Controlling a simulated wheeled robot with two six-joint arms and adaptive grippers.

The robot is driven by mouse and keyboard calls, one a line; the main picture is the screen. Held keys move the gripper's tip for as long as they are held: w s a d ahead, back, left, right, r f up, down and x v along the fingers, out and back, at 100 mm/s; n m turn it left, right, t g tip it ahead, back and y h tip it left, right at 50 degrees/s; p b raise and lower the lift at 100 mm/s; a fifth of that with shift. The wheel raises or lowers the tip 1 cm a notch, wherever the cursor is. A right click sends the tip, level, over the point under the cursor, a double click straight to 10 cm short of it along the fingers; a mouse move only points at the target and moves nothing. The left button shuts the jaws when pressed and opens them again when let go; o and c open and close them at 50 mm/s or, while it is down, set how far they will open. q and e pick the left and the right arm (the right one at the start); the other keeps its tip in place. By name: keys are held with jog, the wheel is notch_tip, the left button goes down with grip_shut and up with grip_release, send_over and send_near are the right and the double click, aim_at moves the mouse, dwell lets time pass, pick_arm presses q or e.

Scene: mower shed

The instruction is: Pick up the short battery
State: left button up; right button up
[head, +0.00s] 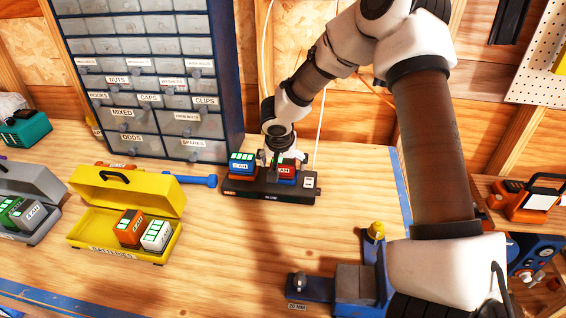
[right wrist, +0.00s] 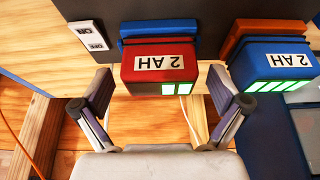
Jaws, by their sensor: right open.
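A red battery (head: 287,173) labelled 2 AH sits in the black charger (head: 262,191) on the bench, and a blue battery (head: 242,162) stands in the charger to its left. In the right wrist view the red battery (right wrist: 158,68) shows two green lights, and the blue battery (right wrist: 272,70), also labelled 2 AH, is to its right with several lights. My right gripper (head: 275,160) is open, pointing down at the red battery. In the right wrist view its fingers flank the red battery's near end; contact cannot be told. My left gripper is out of view.
A yellow box (head: 88,250) holds an orange and a white battery. A grey box (head: 40,235) at the left holds more. A drawer cabinet (head: 150,80) stands behind the charger. A blue vise (head: 345,285) is at the front right. The bench middle is clear.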

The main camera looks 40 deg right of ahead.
jog(key=shift+w+d+f, duration=0.1)
jog(key=shift+f, duration=0.3)
jog(key=shift+r, duration=0.1)
jog(key=c, duration=1.4)
jog(key=shift+o, duration=0.2)
jog(key=shift+r+b, duration=0.45)
jog(key=shift+r, duration=0.15)
notch_tip(320, 180, up, 2)
jog(key=shift+r+b, duration=0.1)
jog(key=shift+b, duration=0.35)
jog(key=s+a+b, duration=0.2)
jog(key=s+a, duration=0.1)
jog(key=a, duration=0.1)
jog(key=s+a+r+b, duration=0.1)
jog(key=s+a+b, duration=0.1)
jog(key=s+a, duration=0.2)
jog(key=s+a+b, duration=0.2)
jog(key=s+a, duration=0.1)
jog(key=a, duration=0.1)
jog(key=shift+s+r, duration=0.25)
jog(key=shift+s, duration=0.15)
